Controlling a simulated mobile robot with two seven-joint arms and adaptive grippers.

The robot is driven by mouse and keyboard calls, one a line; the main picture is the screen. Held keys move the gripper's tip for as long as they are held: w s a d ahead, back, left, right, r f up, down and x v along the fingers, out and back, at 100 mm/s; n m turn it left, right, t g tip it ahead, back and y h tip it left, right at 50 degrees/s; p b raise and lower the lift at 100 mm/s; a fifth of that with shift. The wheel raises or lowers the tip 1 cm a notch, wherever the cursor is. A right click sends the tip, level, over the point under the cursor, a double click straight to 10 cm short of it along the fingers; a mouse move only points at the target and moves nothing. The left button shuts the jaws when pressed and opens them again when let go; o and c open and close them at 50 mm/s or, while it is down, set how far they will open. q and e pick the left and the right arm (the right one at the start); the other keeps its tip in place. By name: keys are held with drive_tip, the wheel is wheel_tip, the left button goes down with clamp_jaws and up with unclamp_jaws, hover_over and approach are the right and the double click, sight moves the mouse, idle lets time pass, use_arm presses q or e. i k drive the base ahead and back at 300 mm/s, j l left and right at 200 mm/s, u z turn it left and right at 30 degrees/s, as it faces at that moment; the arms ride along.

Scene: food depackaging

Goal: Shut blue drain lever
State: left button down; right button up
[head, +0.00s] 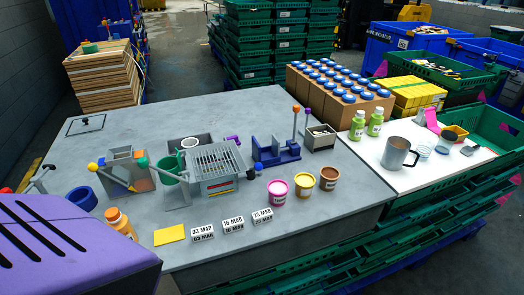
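A small dark-blue knob or handle (251,174) sticks out at the right side of a grey box with a slotted grate on top (212,160), in the middle of the table in the head view. It looks like the blue drain lever, but it is too small to tell its exact position, open or shut. No gripper can be made out in the head view, near the lever or elsewhere.
On the grey table (120,240), a grey stand with a yellow lever (112,178) and a green funnel (167,166) stand left of the grate box. Pink, yellow and brown tubs (303,186) stand to its right.

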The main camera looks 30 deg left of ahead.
sight(258, 166)
drive_tip(key=u, duration=1.1)
